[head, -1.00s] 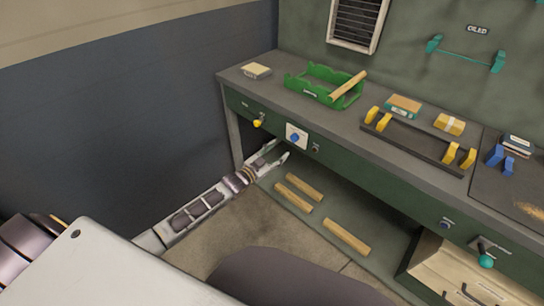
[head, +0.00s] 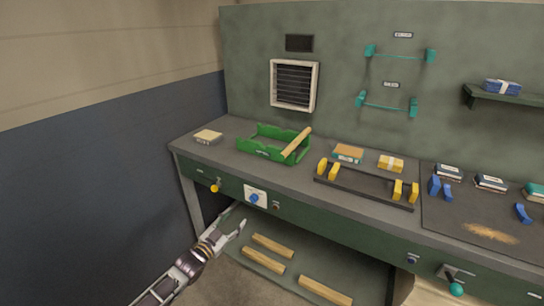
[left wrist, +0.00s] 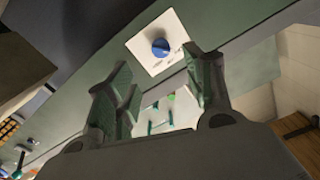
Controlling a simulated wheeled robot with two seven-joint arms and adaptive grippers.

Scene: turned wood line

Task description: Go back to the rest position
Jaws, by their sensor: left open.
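My left gripper (head: 234,222) is in front of the workbench, low near its front edge, below a white plate with a blue knob (head: 254,198). The gripper is open and nothing shows between its fingers. In the left wrist view its two fingers (left wrist: 160,100) stand apart, with the blue knob (left wrist: 160,47) beyond them. My left arm comes in from the lower left. My right gripper does not show in these views.
The workbench (head: 225,143) carries a green tray (head: 262,152) with a wooden stick (head: 297,142) across it, and a dark rack (head: 362,188) with yellow holders. Wood pieces (head: 272,245) lie on the lower shelf. Floor room is open at left.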

